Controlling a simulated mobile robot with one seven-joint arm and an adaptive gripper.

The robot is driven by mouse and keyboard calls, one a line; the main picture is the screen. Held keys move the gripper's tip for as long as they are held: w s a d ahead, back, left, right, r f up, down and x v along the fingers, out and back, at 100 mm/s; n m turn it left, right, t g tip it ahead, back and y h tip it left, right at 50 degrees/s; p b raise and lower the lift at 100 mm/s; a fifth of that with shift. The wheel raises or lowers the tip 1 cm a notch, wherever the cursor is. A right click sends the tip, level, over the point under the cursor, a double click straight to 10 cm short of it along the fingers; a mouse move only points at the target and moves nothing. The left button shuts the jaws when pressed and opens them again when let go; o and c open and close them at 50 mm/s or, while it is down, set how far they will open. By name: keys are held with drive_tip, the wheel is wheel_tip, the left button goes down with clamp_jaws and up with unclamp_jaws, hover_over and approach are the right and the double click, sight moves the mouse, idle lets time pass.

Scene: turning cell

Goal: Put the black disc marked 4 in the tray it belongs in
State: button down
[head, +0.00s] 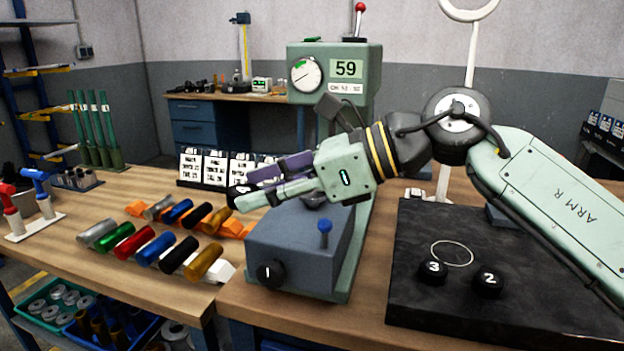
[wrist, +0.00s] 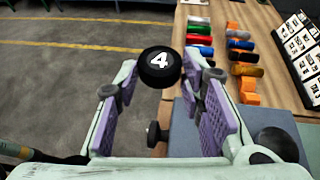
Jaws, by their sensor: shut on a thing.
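The black disc marked 4 (wrist: 160,67) is between the fingertips of my gripper (wrist: 165,80) in the wrist view, its white number facing the camera. In the head view the disc (head: 238,197) is small and partly hidden by the fingers. My gripper (head: 245,195) is shut on it and holds it in the air, left of and above the blue-grey block on the machine. Two trays show low at the left: a green tray (head: 36,322) with grey rings, and a blue tray (head: 142,338) with dark and brass-coloured cylinders.
Black discs marked 3 (head: 432,271) and 2 (head: 487,282) sit on a dark plate (head: 415,315). Coloured cylinders (head: 131,240) lie in rows on the bench. White cards (head: 215,167) stand behind.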

drive_tip(key=shift+s+r, duration=0.15)
drive_tip(key=shift+w+d, duration=0.15)
drive_tip(key=shift+w, duration=0.05)
drive_tip(key=w+d+p, duration=0.2)
drive_tip(key=w, duration=0.2)
drive_tip(key=w+d+p, duration=0.2)
drive_tip(key=w+d, duration=0.1)
drive_tip(key=w, duration=0.1)
drive_tip(key=w+d+f+p, duration=0.1)
drive_tip(key=w+d+p, duration=0.1)
drive_tip(key=w, duration=0.2)
drive_tip(key=shift+d+f, duration=0.1)
drive_tip(key=shift+d, duration=0.3)
drive_tip(key=shift+w+d+p, duration=0.35)
drive_tip(key=shift+w+p, duration=0.1)
drive_tip(key=shift+w, duration=0.05)
wheel_tip(320, 180, down, 2)
drive_tip(key=shift+d+f+p, duration=0.1)
drive_tip(key=shift+f+p, duration=0.15)
drive_tip(key=shift+p, duration=0.35)
drive_tip(key=shift+f, duration=0.5)
drive_tip(key=shift+f+b, duration=0.25)
drive_tip(key=shift+b, duration=0.1)
drive_tip(key=c, duration=1.1)
unclamp_jaws()
drive_tip(key=shift+o, duration=0.2)
drive_tip(key=shift+r+p, duration=0.2)
drive_tip(key=shift+p, duration=0.2)
